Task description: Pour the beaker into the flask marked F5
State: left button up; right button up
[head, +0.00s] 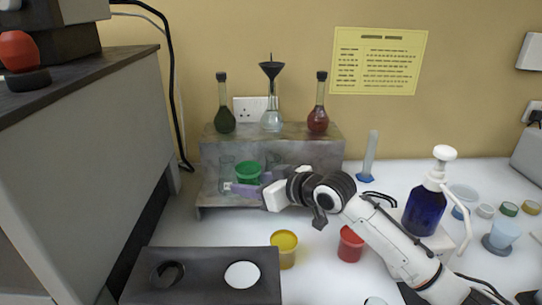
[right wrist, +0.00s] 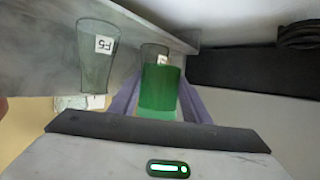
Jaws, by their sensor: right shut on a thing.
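My right gripper (head: 246,188) is shut on a beaker of green liquid (head: 248,172) in front of the grey stand. The right wrist view shows this green beaker (right wrist: 160,90) between the purple fingers. A clear glass vessel marked F5 (right wrist: 97,58) stands beside it in that view, apart from the fingers, its label upside down. Another clear vessel (right wrist: 154,51) with a partly hidden label is behind the beaker. In the head view, clear glass vessels (head: 227,172) and (head: 275,162) stand in the stand's lower space; their labels cannot be read. My left gripper is not in view.
On the grey stand (head: 324,150) are a dark green flask (head: 225,118), a clear flask (head: 271,118) with a black funnel, and a red flask (head: 318,120). Yellow (head: 284,250) and red (head: 349,245) cups stand in front. A blue pump bottle (head: 424,210) stands at right.

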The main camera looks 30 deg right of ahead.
jog(key=shift+s, duration=0.1)
jog(key=shift+r, duration=0.1)
jog(key=shift+w+d+r+m+g+y+b, duration=0.2)
jog(key=shift+w+d+r+m+y+b, duration=0.15)
jog(key=shift+d+m+b, duration=0.2)
jog(key=shift+w+d+r+m+g+y+b, duration=0.2)
jog(key=shift+d+m+y+b, duration=0.1)
jog(key=shift+d+m+y, duration=0.25)
notch_tip(320, 180, up, 6)
jog(key=w+d+m+g+y, duration=0.1)
jog(key=d+m+y, duration=0.1)
jog(key=m, duration=0.3)
jog(key=shift+m+y+p, duration=0.3)
jog(key=shift+y+p, duration=0.15)
jog(key=shift+y, duration=0.35)
jog(key=shift+w+d+f+m, duration=0.1)
jog(key=shift+d+f+m, duration=0.1)
jog(key=shift+m, duration=0.1)
jog(key=shift+r+m+y, duration=0.4)
jog(key=shift+m+y, duration=0.1)
jog(key=shift+m, duration=0.1)
